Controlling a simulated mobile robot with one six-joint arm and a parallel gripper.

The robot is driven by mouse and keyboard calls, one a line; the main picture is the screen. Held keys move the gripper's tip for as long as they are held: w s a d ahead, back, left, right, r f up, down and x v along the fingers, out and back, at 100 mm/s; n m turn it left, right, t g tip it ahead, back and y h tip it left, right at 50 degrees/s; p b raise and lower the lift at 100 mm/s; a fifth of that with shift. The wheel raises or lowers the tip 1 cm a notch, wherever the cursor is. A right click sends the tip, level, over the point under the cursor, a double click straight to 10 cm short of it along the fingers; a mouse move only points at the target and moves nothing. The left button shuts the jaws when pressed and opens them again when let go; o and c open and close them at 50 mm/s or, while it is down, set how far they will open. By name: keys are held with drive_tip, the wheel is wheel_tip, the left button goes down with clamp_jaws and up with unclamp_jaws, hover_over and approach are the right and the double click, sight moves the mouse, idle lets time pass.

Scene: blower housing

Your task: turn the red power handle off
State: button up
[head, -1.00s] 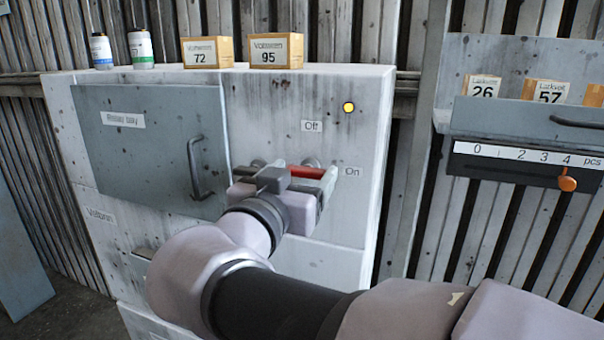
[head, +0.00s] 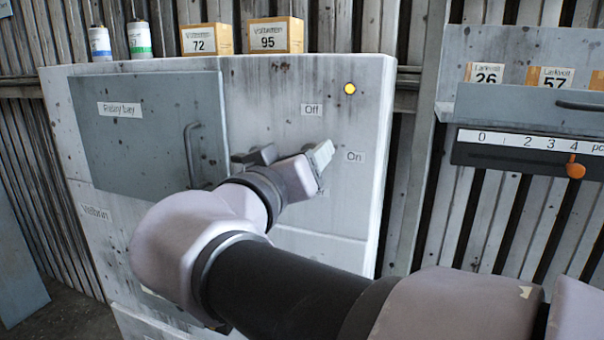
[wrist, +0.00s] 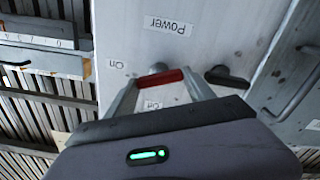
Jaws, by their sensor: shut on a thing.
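The red power handle (wrist: 160,78) shows in the wrist view as a short red bar on the pale cabinet front, between my two fingers. My gripper (wrist: 163,92) is shut on it. In the head view my gripper (head: 320,158) is up against the cabinet, between the "Off" label (head: 311,110) and the "On" label (head: 355,156), and is tilted. It hides the red handle there. The wrist view is upside down and shows the "Power" label (wrist: 168,25) too. A yellow lamp (head: 349,88) is lit above the labels.
A dark knob (wrist: 226,76) is close beside the red handle. The relay bay door (head: 140,135) with its bar handle (head: 194,155) is to the left. Boxes (head: 275,36) and cans stand on the cabinet top. A grey shelf unit (head: 520,105) with an orange slider (head: 575,170) is at right.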

drive_tip(key=shift+a+f+n+b, duration=0.1)
drive_tip(key=shift+n+b, duration=0.35)
drive_tip(key=shift+n, duration=2.8)
drive_tip(key=shift+f+n+b, duration=0.1)
drive_tip(key=shift+n+b, duration=0.3)
drive_tip(key=shift+n, duration=3.15)
drive_tip(key=o, duration=1.4)
